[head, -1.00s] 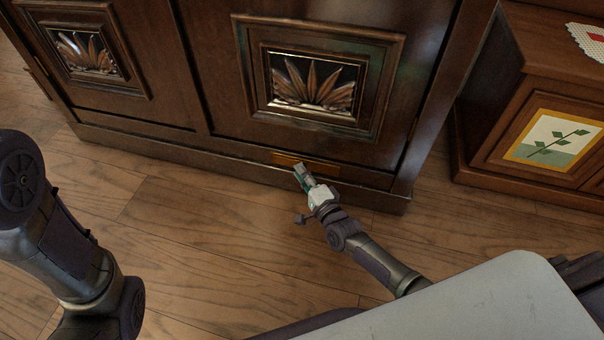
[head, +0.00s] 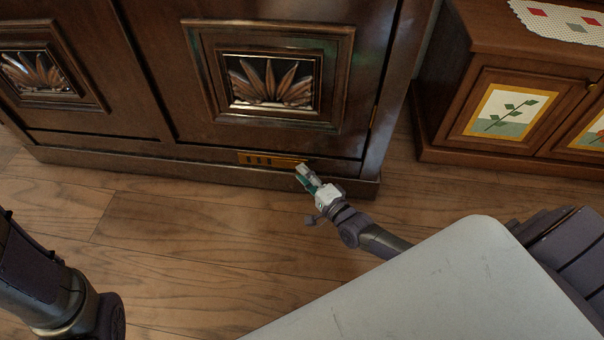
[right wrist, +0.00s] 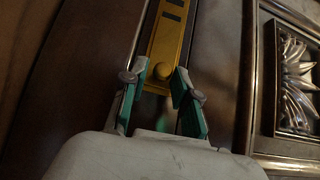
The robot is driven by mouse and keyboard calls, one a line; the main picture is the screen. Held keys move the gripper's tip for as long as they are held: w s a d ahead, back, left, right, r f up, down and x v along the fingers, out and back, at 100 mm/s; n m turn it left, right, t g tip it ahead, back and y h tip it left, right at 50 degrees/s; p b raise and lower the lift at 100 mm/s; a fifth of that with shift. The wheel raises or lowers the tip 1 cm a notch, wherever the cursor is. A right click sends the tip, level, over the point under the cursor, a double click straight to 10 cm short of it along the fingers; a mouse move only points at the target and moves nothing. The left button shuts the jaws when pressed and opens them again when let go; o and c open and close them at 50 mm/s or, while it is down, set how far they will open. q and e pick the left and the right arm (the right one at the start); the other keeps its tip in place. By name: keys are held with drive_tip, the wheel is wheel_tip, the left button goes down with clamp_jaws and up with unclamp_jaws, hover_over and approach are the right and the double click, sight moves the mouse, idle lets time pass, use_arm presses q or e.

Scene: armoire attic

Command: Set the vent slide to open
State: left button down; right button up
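The vent slide is a brass-yellow strip (head: 282,162) low on the front of the dark wooden armoire (head: 160,60). Dark slots show on its left part. In the right wrist view the strip (right wrist: 163,44) has dark slots at its top and a round brass knob (right wrist: 184,71) lower down. My right gripper (head: 301,172) is at the strip's right end. My left gripper is out of view; only the left arm shows.
The armoire's carved panels (head: 270,80) are above the strip. A smaller cabinet (head: 440,100) with painted doors and a cloth on top stands at the right. The wooden floor (head: 180,235) in front is clear.

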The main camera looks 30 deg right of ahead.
drive_tip(key=s+d, duration=0.2)
drive_tip(key=s, duration=0.9)
drive_tip(key=shift+s+d, duration=0.15)
drive_tip(key=shift+s, duration=0.25)
